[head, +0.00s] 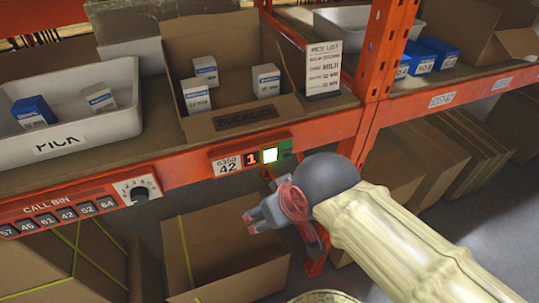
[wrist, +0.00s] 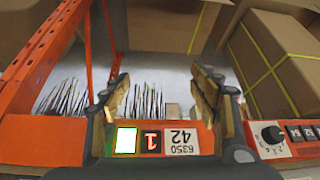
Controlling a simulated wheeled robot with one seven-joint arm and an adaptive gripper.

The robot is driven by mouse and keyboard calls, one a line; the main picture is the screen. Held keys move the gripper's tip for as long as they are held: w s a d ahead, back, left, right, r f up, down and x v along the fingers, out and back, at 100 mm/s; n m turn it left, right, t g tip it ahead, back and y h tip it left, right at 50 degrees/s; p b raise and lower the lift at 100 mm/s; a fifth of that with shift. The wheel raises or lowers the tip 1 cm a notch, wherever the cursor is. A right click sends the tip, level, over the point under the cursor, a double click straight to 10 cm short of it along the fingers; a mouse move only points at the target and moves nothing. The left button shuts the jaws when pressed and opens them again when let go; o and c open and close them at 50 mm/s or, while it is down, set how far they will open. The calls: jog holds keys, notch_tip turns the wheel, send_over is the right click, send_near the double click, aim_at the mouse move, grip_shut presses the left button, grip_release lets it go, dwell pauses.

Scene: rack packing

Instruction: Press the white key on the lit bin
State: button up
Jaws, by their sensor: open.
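The lit white key (head: 270,155) glows on the orange shelf edge, beside a red display (head: 251,159) reading 1 and a label reading 6350 42 (head: 227,165). It sits below the cardboard bin marked BUCKLES (head: 285,112), which holds several small white boxes. In the wrist view the key (wrist: 126,140) shows upside down, near the base of the left finger. My gripper (head: 254,222) is in front of and below the shelf edge, apart from the key in the head view. In the wrist view my gripper (wrist: 160,84) is open, with nothing between its fingers.
A CALL BIN panel (head: 62,214) with numbered keys and a black knob (head: 140,194) lies left on the same edge. A green patch (head: 286,147) adjoins the lit key. An orange upright (head: 376,70) stands right. Cardboard boxes (head: 222,240) fill the space below.

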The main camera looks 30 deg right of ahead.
jog(key=shift+c, duration=1.4)
